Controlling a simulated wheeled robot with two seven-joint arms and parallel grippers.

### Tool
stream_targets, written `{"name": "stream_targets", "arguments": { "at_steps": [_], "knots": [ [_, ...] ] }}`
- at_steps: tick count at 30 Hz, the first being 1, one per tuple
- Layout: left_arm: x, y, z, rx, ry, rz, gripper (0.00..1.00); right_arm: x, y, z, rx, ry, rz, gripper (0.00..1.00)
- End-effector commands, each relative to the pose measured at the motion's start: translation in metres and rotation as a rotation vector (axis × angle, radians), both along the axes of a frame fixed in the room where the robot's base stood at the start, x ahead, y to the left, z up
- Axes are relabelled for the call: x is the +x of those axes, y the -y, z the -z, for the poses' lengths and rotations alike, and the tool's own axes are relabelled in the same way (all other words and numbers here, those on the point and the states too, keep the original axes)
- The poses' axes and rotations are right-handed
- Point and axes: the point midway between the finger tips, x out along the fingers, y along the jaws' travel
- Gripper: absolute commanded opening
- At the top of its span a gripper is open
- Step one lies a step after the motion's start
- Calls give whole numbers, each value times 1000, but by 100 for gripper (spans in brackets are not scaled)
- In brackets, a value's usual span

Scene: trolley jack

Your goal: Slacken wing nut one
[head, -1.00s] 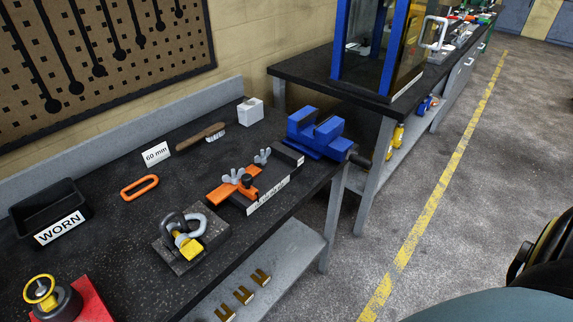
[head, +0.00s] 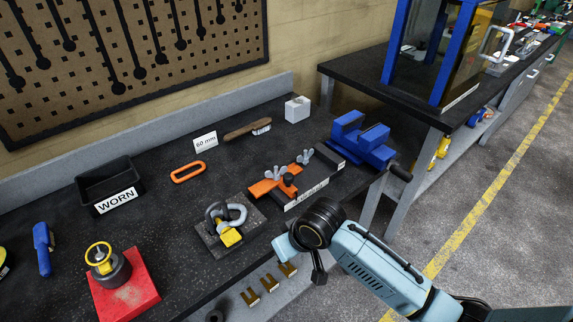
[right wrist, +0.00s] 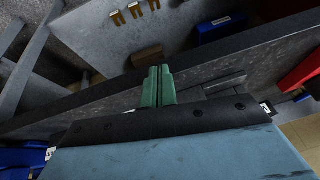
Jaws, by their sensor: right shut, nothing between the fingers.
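Two grey wing nuts stand side by side on an orange and black clamp fixture (head: 262,188) on the bench: the left one (head: 273,172) on the orange part, the right one (head: 304,157) farther back. I cannot tell which is number one. A black knob (head: 288,181) sits beside the left nut. My right arm reaches in from the lower right, in front of the bench edge, apart from the fixture. In the right wrist view my right gripper (right wrist: 158,70) has its green fingers shut and empty. My left gripper is not in view.
A blue vise (head: 362,140) stands right of the fixture. A shackle block (head: 212,240) sits to its left. An orange link (head: 187,171), brush (head: 246,130), WORN bin (head: 104,184) and red block (head: 128,300) lie around. Brass hooks (head: 269,283) sit on the lower shelf.

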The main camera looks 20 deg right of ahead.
Motion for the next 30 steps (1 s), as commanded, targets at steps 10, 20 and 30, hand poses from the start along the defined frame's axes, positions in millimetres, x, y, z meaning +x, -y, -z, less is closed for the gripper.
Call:
{"name": "stream_targets", "arguments": {
  "at_steps": [10, 20, 30],
  "knots": [
    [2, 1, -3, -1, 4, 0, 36, 58, 2, -58, -34, 10, 0, 0],
    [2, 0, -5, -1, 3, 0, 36, 132, 46, -134, -108, 4, 140, 0],
    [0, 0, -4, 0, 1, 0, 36, 156, 70, -158, -128, -2, 225, 0]
  ]
}}
